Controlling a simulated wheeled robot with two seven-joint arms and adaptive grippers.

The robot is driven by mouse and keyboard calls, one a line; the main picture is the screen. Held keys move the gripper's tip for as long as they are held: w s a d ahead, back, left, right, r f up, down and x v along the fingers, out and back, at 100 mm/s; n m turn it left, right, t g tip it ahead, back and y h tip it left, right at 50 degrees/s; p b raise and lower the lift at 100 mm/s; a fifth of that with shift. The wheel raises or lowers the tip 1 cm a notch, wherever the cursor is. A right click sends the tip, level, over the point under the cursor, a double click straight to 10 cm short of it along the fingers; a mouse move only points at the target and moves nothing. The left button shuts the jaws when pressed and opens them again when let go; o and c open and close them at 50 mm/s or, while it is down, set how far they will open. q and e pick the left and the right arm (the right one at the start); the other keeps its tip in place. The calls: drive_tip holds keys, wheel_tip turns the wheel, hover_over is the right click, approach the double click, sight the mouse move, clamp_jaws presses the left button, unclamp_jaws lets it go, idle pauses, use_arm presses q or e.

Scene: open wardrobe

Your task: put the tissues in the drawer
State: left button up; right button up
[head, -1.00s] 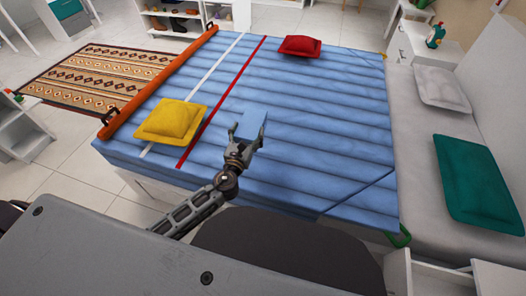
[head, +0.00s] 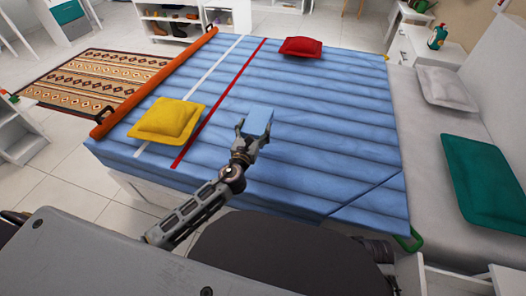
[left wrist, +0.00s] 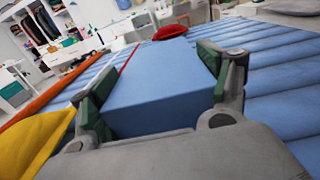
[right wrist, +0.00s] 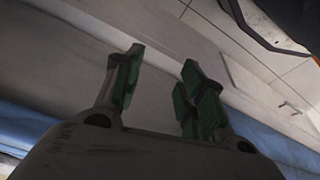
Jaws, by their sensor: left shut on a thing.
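The tissues look like a plain light blue box (head: 258,121), held over the blue bed cover. My left gripper (head: 254,137) is shut on it, with a finger on each side. In the left wrist view the box (left wrist: 160,90) fills the space between the green finger pads.
The bed (head: 330,150) carries a yellow cushion (head: 167,121) on the left and a red cushion (head: 301,47) at the far side. A white nightstand (head: 410,45) is behind.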

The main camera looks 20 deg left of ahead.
use_arm(q)
drive_tip(key=w+f+b, duration=0.1)
drive_tip(key=w+d+b, duration=0.1)
drive_tip(key=b, duration=0.1)
drive_tip(key=shift+w+f, duration=0.1)
drive_tip(key=shift+f, duration=0.3)
drive_tip(key=shift+w+d+b, duration=0.15)
drive_tip(key=shift+w+b, duration=0.05)
drive_tip(key=shift+b, duration=0.25)
use_arm(e)
drive_tip(key=s+a+r+y, duration=0.1)
drive_tip(key=s+a+r, duration=0.2)
drive_tip(key=a+r, duration=0.2)
use_arm(q)
drive_tip(key=shift+f, duration=0.1)
